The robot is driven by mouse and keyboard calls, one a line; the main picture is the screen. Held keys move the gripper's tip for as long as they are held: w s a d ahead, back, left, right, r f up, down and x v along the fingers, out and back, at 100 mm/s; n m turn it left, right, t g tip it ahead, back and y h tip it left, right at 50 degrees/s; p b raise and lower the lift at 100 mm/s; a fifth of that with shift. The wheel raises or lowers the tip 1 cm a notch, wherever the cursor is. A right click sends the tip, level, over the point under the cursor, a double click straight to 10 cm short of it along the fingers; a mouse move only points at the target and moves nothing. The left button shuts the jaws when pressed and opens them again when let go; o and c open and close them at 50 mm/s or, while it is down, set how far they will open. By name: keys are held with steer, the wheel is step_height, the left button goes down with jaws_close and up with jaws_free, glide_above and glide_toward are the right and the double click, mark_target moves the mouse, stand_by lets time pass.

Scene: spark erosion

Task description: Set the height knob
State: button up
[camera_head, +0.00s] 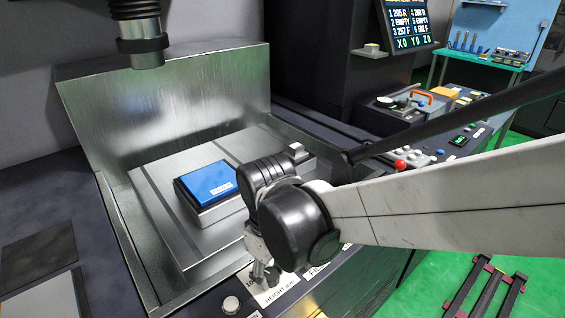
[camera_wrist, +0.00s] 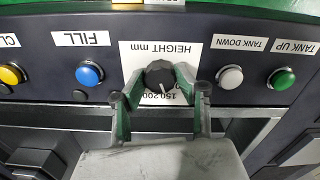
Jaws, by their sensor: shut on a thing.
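The height knob (camera_wrist: 160,76) is a round black knob with a pale pointer line, on a white plate (camera_wrist: 131,56) labelled "HEIGHT mm" in the wrist view. My gripper (camera_wrist: 159,84) has its two green and grey fingers on either side of the knob, shut on it. The plate's scale is partly covered; "150" and "200" show upside down below the knob. In the head view my gripper (camera_head: 264,272) reaches down to the front panel by the "HEIGHT mm" plate (camera_head: 275,292), and the knob is hidden behind it.
Beside the knob are a white tank-down button (camera_wrist: 230,78), a green tank-up button (camera_wrist: 282,79), a blue fill button (camera_wrist: 89,74) and a yellow button (camera_wrist: 11,75). A blue block (camera_head: 207,181) lies in the open metal tank (camera_head: 170,98). A display (camera_head: 406,22) stands behind.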

mark_target(272, 274)
steer(key=o, duration=1.1)
steer(key=shift+o, duration=0.2)
step_height(272, 274, up, 12)
steer(key=shift+d, duration=0.1)
steer(key=s+d+f+m+t, duration=0.2)
steer(key=d+m+t, duration=0.5)
steer(key=d, duration=1.6)
steer(key=m, duration=0.3)
steer(key=shift+d+m, duration=0.3)
steer(key=shift+d, duration=0.1)
